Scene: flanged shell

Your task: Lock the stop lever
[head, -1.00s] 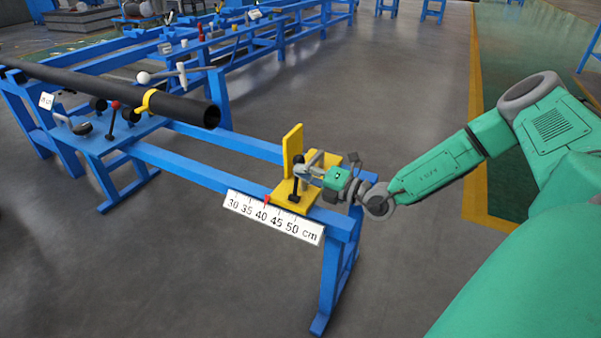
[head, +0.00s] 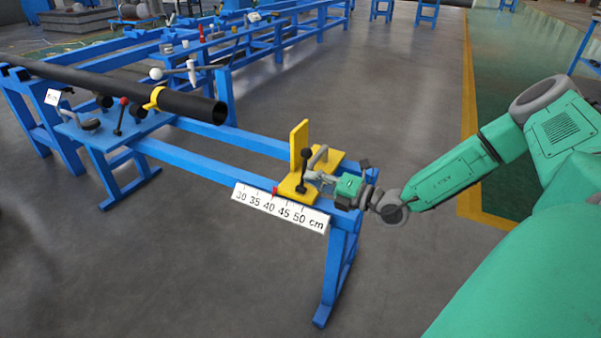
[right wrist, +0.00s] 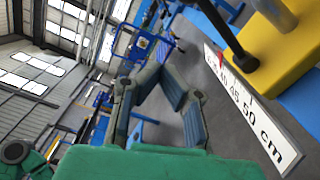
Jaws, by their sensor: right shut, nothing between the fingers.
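The yellow stop (head: 300,142) stands on the blue rail at the near end of the frame, with an upright plate. The stop lever (head: 303,172) is black with a dark knob and stands roughly upright on the stop's front side. In the right wrist view the black lever (right wrist: 226,38) shows at the upper right, beside the yellow block (right wrist: 288,55). My right gripper (head: 314,178) is shut and empty, close beside the lever on its right; contact cannot be told. Its fingers (right wrist: 162,72) also show in the right wrist view. My left gripper is out of view.
A white centimetre scale (head: 281,208) with a red pointer (head: 275,191) hangs along the rail front. A black pipe (head: 110,88) lies at the left with a yellow clamp (head: 154,98). A red-knobbed lever (head: 121,115) stands nearby. Floor right of the frame is clear.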

